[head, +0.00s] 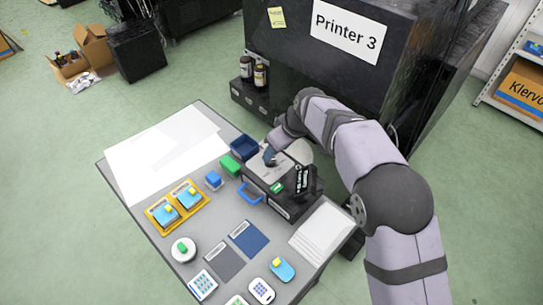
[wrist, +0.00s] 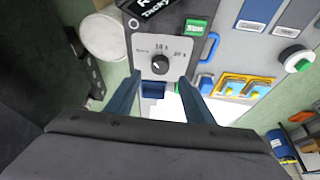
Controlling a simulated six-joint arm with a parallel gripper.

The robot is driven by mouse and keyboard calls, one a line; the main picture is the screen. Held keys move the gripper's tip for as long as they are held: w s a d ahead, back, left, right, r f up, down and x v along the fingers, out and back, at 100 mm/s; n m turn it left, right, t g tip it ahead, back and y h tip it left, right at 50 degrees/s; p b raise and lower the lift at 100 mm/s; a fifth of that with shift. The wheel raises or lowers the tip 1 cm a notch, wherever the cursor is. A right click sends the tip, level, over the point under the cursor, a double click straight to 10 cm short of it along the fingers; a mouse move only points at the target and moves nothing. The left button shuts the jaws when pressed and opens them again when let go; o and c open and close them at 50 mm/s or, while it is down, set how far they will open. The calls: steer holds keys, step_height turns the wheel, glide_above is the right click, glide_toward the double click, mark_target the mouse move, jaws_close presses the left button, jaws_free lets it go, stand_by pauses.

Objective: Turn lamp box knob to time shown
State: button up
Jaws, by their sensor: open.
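The lamp box (head: 291,207) is a dark box with a light grey top panel, at the right of the table in the head view. In the wrist view its panel (wrist: 140,48) carries a round black knob (wrist: 160,64) with printed time marks around it, among them 10 s and 20 s. A green button (wrist: 195,27) sits above and right of the knob. My gripper (wrist: 160,77) is open, with its two blue fingers apart on either side below the knob, not closed on it.
A black label stand (head: 304,180) rises on the lamp box. A blue bin (head: 244,147), green block (head: 230,165) and yellow trays (head: 178,205) stand nearby. White sheets (head: 320,235) lie at right. The black printer (head: 320,75) stands behind, with two bottles (head: 260,77).

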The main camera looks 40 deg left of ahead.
mark_target(271, 161)
steer(key=shift+p+x, duration=1.1)
steer(key=shift+x, duration=2.2)
steer(key=c, duration=1)
steer(key=shift+c, duration=0.2)
